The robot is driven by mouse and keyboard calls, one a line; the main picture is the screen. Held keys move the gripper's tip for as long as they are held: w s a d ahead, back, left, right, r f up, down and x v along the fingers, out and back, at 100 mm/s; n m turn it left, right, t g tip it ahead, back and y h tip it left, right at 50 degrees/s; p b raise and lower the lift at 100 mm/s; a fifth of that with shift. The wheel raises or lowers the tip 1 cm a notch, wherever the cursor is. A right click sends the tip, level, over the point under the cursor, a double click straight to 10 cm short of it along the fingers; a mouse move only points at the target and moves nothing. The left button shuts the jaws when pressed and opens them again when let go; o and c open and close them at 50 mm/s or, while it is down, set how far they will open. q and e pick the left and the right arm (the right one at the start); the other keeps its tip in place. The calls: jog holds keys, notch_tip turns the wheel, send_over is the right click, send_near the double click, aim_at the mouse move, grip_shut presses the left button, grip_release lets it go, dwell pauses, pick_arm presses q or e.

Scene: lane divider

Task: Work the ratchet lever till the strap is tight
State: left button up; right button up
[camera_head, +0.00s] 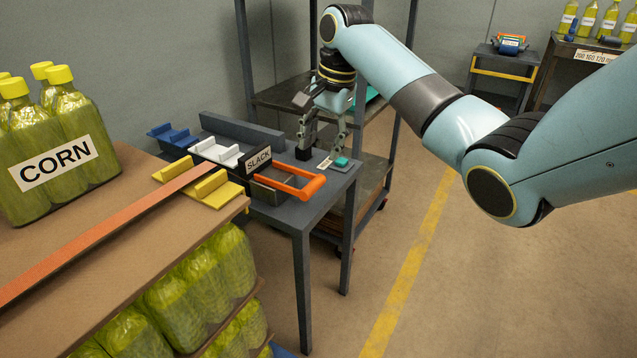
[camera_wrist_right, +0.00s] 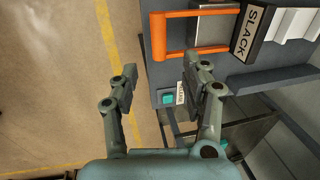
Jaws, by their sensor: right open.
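The orange ratchet lever (camera_head: 314,187) is a U-shaped handle at the right of the ratchet unit on a dark stand; it also shows in the right wrist view (camera_wrist_right: 158,35). A sign reading SLACK (camera_head: 258,160) stands beside it and shows in the wrist view too (camera_wrist_right: 249,33). The orange strap (camera_head: 105,230) runs from lower left across the pallet top to the yellow corner piece. My right gripper (camera_head: 316,158) is open and empty, pointing down behind the lever, apart from it. In the wrist view its fingers (camera_wrist_right: 166,76) are spread. My left gripper is out of view.
A green button (camera_head: 341,162) is on the stand's corner near my right fingers. Yellow (camera_head: 205,188), white (camera_head: 217,152) and blue (camera_head: 172,135) blocks sit nearby. A shelf rack (camera_head: 285,98) is behind; floor at right is clear.

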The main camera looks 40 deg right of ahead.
aim_at(314, 183)
jog(key=f+b, duration=0.1)
jog(key=f, duration=0.2)
jog(key=w+f+b, duration=0.1)
jog(key=f, duration=0.2)
jog(key=f+b, duration=0.1)
jog(key=f, duration=0.2)
jog(key=shift+w+a+f, duration=0.25)
jog(key=shift+a, duration=0.15)
jog(key=shift+w+f, duration=0.1)
jog(key=shift+f, duration=0.35)
grip_shut()
